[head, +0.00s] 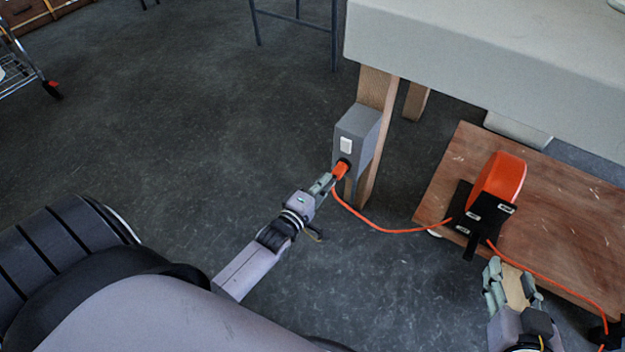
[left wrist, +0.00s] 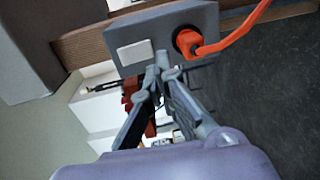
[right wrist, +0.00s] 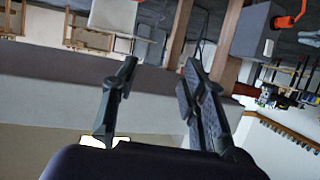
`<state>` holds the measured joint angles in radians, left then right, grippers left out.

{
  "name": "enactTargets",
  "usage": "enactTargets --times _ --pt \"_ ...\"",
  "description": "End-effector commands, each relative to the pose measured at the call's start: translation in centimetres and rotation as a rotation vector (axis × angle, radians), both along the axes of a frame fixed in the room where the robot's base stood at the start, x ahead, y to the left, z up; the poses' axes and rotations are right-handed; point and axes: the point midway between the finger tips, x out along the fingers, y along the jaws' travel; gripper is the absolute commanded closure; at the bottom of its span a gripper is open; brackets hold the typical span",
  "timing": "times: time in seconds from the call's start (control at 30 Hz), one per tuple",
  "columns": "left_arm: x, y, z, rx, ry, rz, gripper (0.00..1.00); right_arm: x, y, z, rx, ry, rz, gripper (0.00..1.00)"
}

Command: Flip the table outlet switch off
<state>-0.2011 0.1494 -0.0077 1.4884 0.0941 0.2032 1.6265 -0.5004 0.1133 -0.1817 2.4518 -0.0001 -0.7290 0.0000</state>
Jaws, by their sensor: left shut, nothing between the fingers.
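The grey outlet box (head: 362,128) is fixed to the table's wooden leg. The white switch (head: 345,145) is on its front face, above an orange plug (head: 341,169) seated in the box. In the left wrist view the white switch (left wrist: 136,52) shows beside the orange plug (left wrist: 187,41). My left gripper (left wrist: 162,62) is shut and empty. Its tips appear just below the box face, between switch and plug; I cannot tell whether they touch it. Which way the switch is tilted is unclear. My right gripper (right wrist: 160,72) is open and empty, apart from the box.
An orange cord (head: 385,230) runs from the plug to a cable reel (head: 497,180) on a low wooden board (head: 565,230). The grey tabletop (head: 480,55) overhangs the box. The floor (head: 200,130) left of the box is clear.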

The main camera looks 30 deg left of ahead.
Motion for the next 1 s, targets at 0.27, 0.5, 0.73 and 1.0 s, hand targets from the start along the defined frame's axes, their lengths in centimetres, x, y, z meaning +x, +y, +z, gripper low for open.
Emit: enactTargets --times 0.27,0.5,0.73,1.0 --pt "-4.2 0.1 -0.5 0.0 0.002 0.0 1.0 -2.5 -1.2 -3.3 -0.05 0.213 -0.015 0.6" --pt "-5.0 0.1 -0.6 0.0 -0.001 0.0 1.0 -3.1 -1.4 -4.1 -0.06 0.257 -0.018 0.6" --pt "-5.0 0.1 -0.6 0.0 -0.001 0.0 1.0 -3.1 -1.4 -4.1 -0.059 0.256 -0.018 0.6" --pt "-4.9 -0.2 -0.5 0.016 0.004 -0.005 1.0 -3.1 -1.4 -4.0 -0.058 0.253 -0.017 0.6"
